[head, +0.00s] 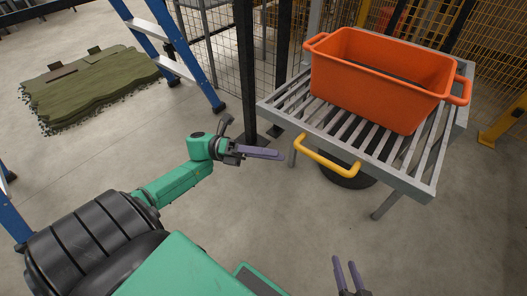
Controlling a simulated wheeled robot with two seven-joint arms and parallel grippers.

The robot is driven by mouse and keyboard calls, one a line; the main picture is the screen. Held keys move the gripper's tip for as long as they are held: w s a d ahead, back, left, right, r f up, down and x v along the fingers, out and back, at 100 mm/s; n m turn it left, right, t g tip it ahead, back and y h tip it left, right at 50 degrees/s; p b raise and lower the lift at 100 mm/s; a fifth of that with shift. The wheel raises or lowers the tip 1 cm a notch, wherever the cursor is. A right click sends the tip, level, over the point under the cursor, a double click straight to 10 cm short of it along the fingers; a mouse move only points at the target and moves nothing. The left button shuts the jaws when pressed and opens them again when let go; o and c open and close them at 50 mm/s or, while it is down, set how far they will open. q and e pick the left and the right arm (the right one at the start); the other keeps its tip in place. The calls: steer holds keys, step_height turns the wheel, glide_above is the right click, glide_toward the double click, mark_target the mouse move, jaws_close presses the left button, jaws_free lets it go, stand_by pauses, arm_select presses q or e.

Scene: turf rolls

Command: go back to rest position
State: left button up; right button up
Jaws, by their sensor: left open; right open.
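My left gripper (245,153) is at the end of the green arm in the middle of the head view. It is open and empty, held over the floor to the left of the slatted table. My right gripper (346,268) shows only its fingers at the bottom edge. They stand apart with nothing between them. Most of the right arm is out of the picture. A green turf piece (90,88) lies flat on the floor at the far left, away from both grippers.
An orange crate (375,90) stands on a grey slatted table (285,106) with a yellow handle (327,160) at its front. A blue ladder (199,75) and dark posts with mesh fencing (247,60) stand behind. Bare concrete floor (440,250) lies at the lower right.

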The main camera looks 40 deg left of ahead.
arm_select(q)
steer(key=shift+v, duration=0.95)
